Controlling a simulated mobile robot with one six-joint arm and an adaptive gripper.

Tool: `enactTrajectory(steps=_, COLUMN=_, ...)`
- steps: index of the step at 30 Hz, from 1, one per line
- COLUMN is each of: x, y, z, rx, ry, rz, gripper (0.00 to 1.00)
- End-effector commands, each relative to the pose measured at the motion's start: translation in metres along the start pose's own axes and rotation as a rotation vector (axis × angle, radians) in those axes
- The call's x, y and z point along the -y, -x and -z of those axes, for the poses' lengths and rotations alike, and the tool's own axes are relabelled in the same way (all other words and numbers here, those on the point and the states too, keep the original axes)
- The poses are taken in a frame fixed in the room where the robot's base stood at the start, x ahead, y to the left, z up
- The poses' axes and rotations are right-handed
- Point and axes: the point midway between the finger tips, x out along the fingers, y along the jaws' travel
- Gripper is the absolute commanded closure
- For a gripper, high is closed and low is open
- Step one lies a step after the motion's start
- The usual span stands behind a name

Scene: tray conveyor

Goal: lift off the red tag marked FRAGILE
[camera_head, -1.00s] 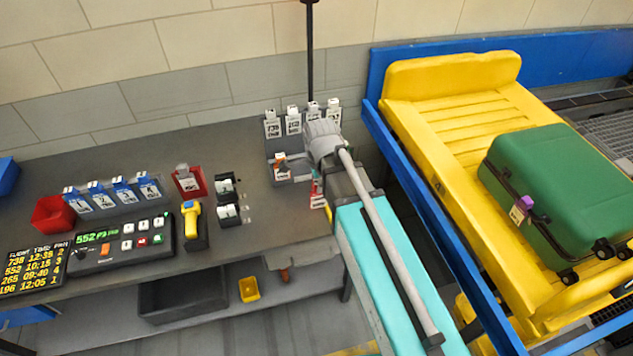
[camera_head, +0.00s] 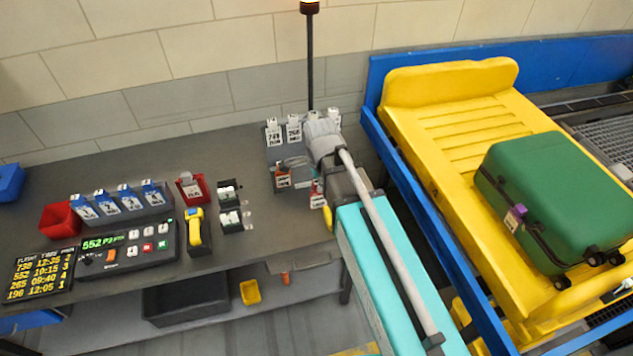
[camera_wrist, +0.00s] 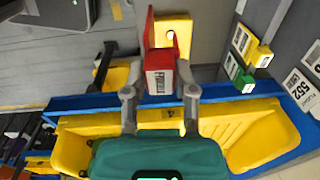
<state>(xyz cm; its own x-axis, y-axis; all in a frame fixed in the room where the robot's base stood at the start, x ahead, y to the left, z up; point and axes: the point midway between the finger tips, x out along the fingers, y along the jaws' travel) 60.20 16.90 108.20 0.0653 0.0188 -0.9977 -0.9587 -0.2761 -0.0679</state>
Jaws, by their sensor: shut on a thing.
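The red tag (camera_wrist: 159,82) marked FRAGILE shows in the wrist view, with a white label on its face. My gripper (camera_wrist: 160,94) is shut on it, one finger at each side. In the head view my gripper is at the tag rack (camera_head: 281,148) on the bench; my wrist hides most of it. A bit of red and white (camera_head: 316,193) shows just below my wrist. Whether the tag still touches its holder is hidden.
An orange-topped tag (camera_head: 283,178) stands close left of my gripper, with several white tags (camera_head: 293,131) behind. The blue-railed conveyor (camera_head: 372,120) with a yellow tray (camera_head: 455,72) and green suitcase (camera_head: 555,185) lies right. The bench (camera_head: 130,165) has clear room at its back left.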

Motion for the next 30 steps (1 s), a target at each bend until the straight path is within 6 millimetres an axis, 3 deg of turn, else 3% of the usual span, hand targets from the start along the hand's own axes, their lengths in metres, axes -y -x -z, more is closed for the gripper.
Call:
enactTrajectory(steps=15, x=0.002, y=0.024, z=0.0, rx=0.0, ry=0.0, rz=0.0, gripper=1.0)
enactTrajectory(steps=30, x=0.002, y=0.025, z=0.0, rx=0.0, ry=0.0, rz=0.0, gripper=1.0)
